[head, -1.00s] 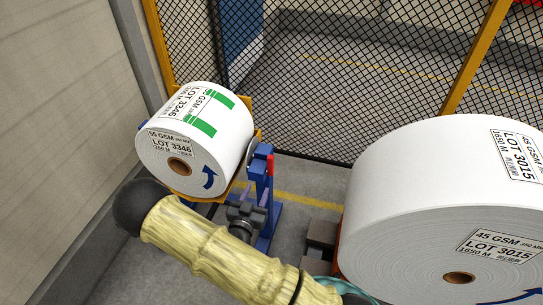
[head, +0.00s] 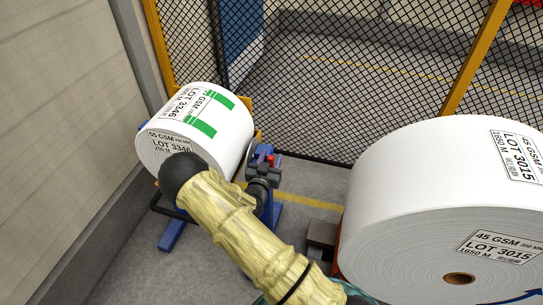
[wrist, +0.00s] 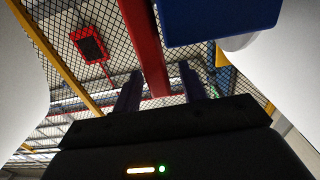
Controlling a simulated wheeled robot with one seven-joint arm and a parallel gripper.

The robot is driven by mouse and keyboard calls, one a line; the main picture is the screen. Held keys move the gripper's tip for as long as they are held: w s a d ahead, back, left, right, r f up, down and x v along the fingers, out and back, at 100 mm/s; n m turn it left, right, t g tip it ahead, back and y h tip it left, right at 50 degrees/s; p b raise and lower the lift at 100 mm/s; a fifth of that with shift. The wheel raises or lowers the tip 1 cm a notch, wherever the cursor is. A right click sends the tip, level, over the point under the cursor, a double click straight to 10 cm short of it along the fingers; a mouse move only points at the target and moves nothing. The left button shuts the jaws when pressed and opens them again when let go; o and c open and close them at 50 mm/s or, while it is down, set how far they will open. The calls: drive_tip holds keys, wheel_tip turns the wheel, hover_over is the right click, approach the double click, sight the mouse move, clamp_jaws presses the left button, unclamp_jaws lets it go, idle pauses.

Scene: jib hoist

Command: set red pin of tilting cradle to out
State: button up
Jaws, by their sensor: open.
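The tilting cradle stands by the grey wall, with its blue foot (head: 172,234) on the floor, and bears a white paper roll (head: 215,125) marked LOT 3346. The red pin (head: 271,158) shows as a small red piece at the cradle's blue post, partly hidden by my gripper (head: 264,165). In the wrist view the red pin (wrist: 142,45) is a long red bar beside a blue block (wrist: 218,18). My gripper (wrist: 161,75) is open, and the bar appears between its two dark fingers; I cannot tell whether they touch it.
A larger white roll (head: 430,190) marked LOT 3015 stands close on the right. A mesh fence (head: 350,90) with yellow posts runs behind. The grey wall (head: 70,130) is on the left. Bare floor (head: 130,265) shows at the front left.

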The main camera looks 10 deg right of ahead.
drive_tip(key=shift+x, duration=0.85)
clamp_jaws()
drive_tip(key=shift+s+d, duration=0.4)
drive_tip(key=shift+d, duration=0.35)
drive_tip(key=shift+s+d, duration=0.45)
drive_tip(key=shift+d, duration=0.35)
unclamp_jaws()
drive_tip(key=shift+s, duration=0.1)
